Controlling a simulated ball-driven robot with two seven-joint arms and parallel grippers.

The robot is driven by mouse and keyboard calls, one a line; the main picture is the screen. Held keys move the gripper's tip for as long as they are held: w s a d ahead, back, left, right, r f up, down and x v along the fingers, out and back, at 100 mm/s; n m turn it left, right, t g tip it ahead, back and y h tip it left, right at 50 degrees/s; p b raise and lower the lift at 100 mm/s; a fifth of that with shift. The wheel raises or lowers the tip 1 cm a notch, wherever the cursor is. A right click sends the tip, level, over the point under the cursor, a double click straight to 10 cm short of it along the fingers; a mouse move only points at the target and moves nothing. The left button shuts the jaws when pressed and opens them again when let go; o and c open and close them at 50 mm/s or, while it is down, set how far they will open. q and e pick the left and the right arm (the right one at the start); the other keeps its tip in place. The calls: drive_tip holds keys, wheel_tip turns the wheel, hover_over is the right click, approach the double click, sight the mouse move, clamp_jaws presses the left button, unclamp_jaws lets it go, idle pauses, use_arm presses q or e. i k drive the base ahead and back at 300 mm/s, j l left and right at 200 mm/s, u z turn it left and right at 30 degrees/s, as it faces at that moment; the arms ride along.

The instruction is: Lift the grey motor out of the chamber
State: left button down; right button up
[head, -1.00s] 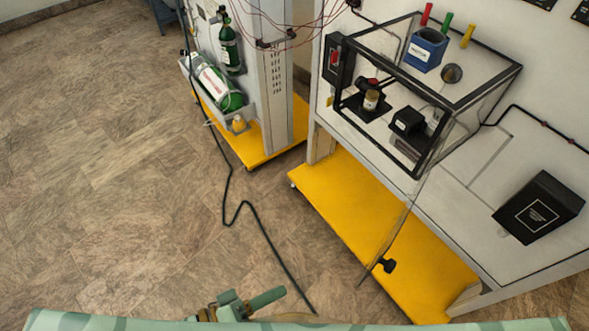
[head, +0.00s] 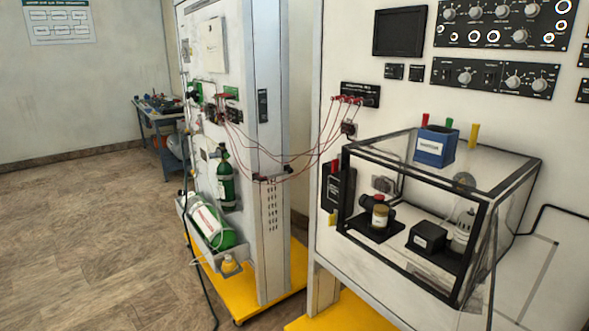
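The clear chamber (head: 487,190) with a black frame stands on the white bench at the right. The cylinder may be the grey motor; I cannot tell for sure through the clear wall. A blue labelled box (head: 435,147) sits on top of the chamber. Neither of my grippers is in view.
Red wires (head: 290,160) hang between the two white panels. A green gas cylinder (head: 210,228) lies in a tray on the left unit. Yellow base plates (head: 262,283) stick out at floor level. The floor (head: 80,230) at the left is clear.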

sight(465, 220)
drive_tip(key=l+z, duration=0.15)
drive_tip(key=z, duration=0.25)
drive_tip(key=k+l+z, duration=0.1)
drive_tip(key=z, duration=0.3)
